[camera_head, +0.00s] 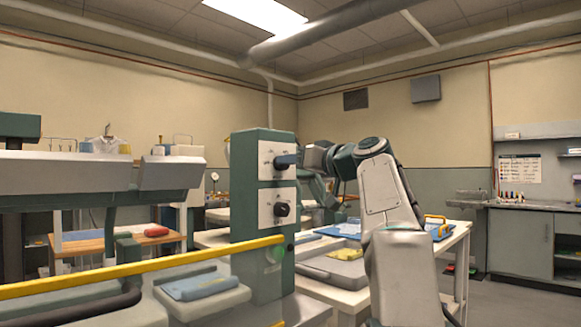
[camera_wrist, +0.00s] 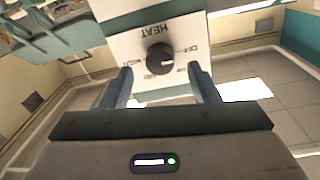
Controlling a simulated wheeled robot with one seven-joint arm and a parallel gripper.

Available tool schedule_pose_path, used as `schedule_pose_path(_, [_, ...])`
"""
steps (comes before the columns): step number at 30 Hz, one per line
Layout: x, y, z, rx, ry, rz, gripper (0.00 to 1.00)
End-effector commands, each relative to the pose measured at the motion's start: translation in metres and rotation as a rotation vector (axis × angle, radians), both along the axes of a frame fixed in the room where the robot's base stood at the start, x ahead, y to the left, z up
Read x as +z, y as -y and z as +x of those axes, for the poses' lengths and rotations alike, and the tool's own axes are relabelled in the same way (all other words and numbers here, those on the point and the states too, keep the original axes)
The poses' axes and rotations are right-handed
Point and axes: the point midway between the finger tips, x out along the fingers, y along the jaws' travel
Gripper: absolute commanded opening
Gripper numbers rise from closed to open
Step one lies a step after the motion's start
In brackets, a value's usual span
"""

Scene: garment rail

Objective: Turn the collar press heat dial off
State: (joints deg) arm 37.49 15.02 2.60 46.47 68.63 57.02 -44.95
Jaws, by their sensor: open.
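The collar press heat dial (camera_wrist: 160,57) is a round black knob on a white plate marked HEAT, which appears upside down in the wrist view. A pale mark on the knob points to its lower right; the small labels around it are hard to read. My gripper (camera_wrist: 160,69) is open, with one blue-grey finger on each side of the knob and gaps between. In the head view my gripper (camera_head: 288,160) is at the upper plate (camera_head: 266,162) of the green press column (camera_head: 245,210), and its finger hides that plate's dial.
A second black dial (camera_head: 282,210) sits on the lower white plate. A yellow bar (camera_head: 140,268) runs across the front of the press. A folded blue garment (camera_head: 200,287) lies below left. A white table (camera_head: 460,235) with trays stands behind my arm. Floor at right is clear.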

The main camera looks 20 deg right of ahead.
Motion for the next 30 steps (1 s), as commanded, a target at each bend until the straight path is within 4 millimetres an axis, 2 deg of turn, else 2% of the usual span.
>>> schedule_pose_path(1, [-0.001, 0.005, -0.013, -0.005, 0.001, -0.001, 0.55])
schedule_pose_path(6, [-0.001, 0.016, -0.051, -0.004, 0.001, -0.001, 0.55])
schedule_pose_path(13, [0.0, 0.027, -0.09, -0.003, 0.001, -0.001, 0.55])
schedule_pose_path(19, [0.0, 0.031, -0.103, 0.0, 0.0, 0.0, 0.55])
schedule_pose_path(30, [0.0, 0.031, -0.104, 0.0, 0.0, -0.001, 0.55])
